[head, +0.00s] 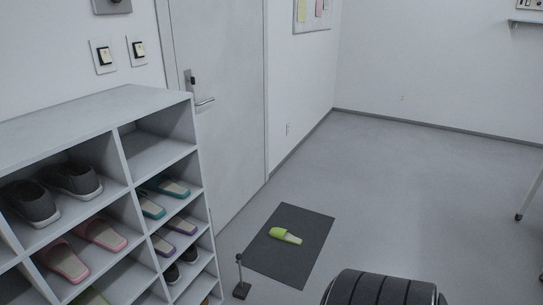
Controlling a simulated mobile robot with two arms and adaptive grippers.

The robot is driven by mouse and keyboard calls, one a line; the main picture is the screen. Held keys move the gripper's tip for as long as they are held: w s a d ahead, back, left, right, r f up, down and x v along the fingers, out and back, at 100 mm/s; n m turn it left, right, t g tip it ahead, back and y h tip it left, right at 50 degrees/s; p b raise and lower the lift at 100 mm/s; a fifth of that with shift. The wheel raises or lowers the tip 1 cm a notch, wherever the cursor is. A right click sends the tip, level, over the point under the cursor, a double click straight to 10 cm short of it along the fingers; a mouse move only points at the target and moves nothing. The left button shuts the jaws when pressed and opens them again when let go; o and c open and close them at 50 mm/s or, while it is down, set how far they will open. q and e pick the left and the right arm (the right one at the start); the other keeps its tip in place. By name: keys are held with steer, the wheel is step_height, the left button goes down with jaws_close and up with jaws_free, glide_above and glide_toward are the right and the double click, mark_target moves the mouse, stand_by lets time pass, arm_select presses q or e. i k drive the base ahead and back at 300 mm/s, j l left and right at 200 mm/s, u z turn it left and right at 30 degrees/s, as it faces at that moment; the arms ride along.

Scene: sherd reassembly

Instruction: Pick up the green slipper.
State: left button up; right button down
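A single bright green slipper (285,235) lies on a dark grey mat (303,259) on the floor, in front of the door. It is apart from the shoe rack. No gripper shows in the head view. A dark ribbed rounded part at the bottom edge may be my own body.
A grey shoe rack (160,103) stands at the left, with dark shoes (76,180), pink slippers (64,262) and teal slippers (152,207) in its compartments. A small dark stand (241,290) is on the floor by the mat's near left corner. The floor (415,195) to the right is clear.

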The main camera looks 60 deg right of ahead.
mark_target(279, 233)
steer(key=z, duration=2.05)
steer(key=i+l, duration=0.3)
steer(key=i, duration=0.3)
steer(key=i+l+u, duration=0.15)
steer(key=i, duration=0.45)
steer(key=i+l, duration=0.45)
steer(key=i, duration=0.15)
steer(key=i+l+u, duration=0.15)
steer(key=i+l, duration=0.2)
steer(key=i, duration=0.25)
